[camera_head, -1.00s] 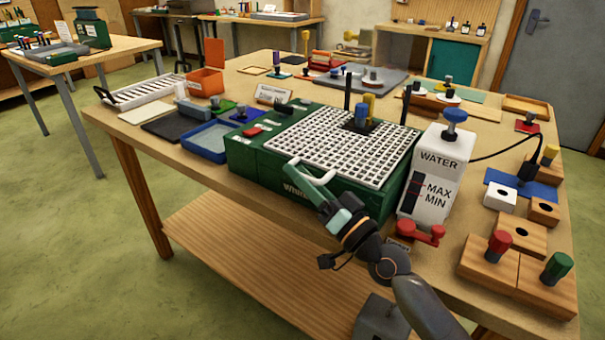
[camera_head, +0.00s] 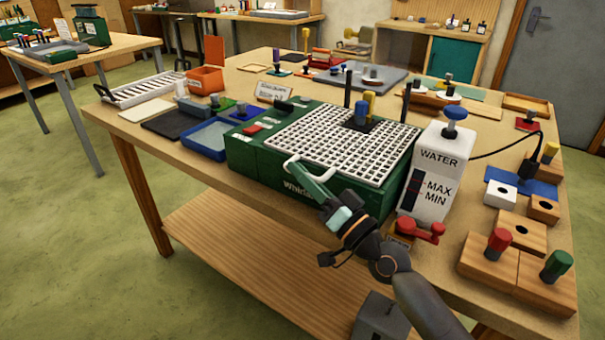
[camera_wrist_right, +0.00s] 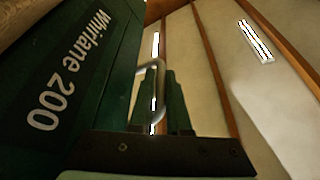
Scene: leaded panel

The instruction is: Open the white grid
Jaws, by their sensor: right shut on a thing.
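The white grid (camera_head: 325,143) lies flat, closed over the top of the green machine (camera_head: 243,160). A white loop handle (camera_head: 329,174) is at its front edge, and it also shows in the right wrist view (camera_wrist_right: 160,75). My right gripper (camera_head: 306,177) is shut on this handle at the machine's front. In the right wrist view the fingers (camera_wrist_right: 165,112) are around the handle, beside the green front wall lettered "Whirlane 200" (camera_wrist_right: 72,70). The exact finger contact is partly hidden. My left gripper is not in view.
A blue-topped and a yellow piece (camera_head: 361,108) stand on a dark pad on the grid. A blue tray (camera_head: 205,140) is on the left.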

